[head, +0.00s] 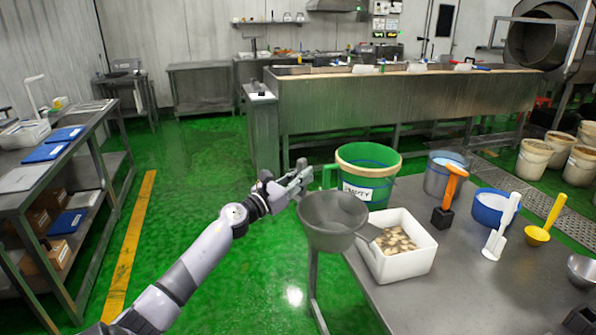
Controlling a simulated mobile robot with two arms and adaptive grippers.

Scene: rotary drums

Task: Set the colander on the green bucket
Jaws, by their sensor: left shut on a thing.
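The grey colander (331,228) is a round bowl at the near left corner of the steel table. It hangs beyond the table's left edge, in front of the green bucket. My left gripper (298,180) is shut on the colander at its far left rim. The contact itself is small and partly hidden. The green bucket (376,184) has a tan rim, a green handle on its left and a white label. It stands upright at the table's far left end. The colander and white tub hide some of its lower part. My right gripper is not in view.
An orange-handled tool (451,190), a steel pot (440,181), a blue-and-white bucket (488,208) and a white scoop (503,228) stand further right. The table's front middle is clear.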

